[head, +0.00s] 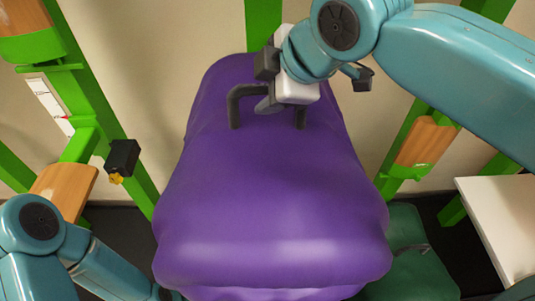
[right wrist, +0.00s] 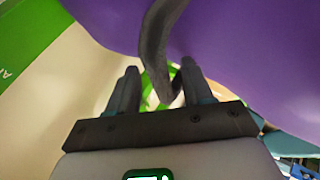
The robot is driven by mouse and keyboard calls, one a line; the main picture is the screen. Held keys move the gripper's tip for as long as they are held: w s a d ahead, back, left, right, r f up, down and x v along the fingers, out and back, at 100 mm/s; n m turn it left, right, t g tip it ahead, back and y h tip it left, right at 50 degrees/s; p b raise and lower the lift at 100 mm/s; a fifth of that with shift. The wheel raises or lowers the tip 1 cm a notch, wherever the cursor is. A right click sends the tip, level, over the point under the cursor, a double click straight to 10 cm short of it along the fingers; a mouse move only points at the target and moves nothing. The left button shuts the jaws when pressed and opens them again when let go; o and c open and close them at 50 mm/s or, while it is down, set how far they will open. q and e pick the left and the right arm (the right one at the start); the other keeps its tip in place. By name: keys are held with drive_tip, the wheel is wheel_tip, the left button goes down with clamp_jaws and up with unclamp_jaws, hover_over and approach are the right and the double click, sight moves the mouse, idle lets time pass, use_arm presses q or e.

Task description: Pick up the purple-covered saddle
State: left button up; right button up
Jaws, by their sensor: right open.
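The purple-covered saddle (head: 270,195) fills the middle of the head view and also shows across the top of the right wrist view (right wrist: 255,50). A dark grey handle (head: 234,108) stands up from its upper part. My right gripper (head: 270,102) is over that handle, hiding its middle. In the right wrist view, my right gripper (right wrist: 160,88) is open, and the handle (right wrist: 154,45) reaches down between its two fingers. I cannot tell whether either finger touches it. My left arm shows at the lower left, but its gripper is out of view.
Green posts (head: 262,22) stand behind and beside the saddle. A black box with a yellow knob (head: 122,158) is on the left post. A green padded object (head: 412,262) lies low at right, near a white tabletop (head: 505,215). Wooden blocks (head: 65,187) sit on the frames.

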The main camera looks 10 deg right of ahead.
drive_tip(key=shift+x, duration=0.85)
drive_tip(key=shift+w+f, duration=0.15)
drive_tip(key=shift+f, duration=0.1)
clamp_jaws()
drive_tip(key=shift+r, duration=0.1)
idle(0.4)
drive_tip(key=shift+r, duration=0.2)
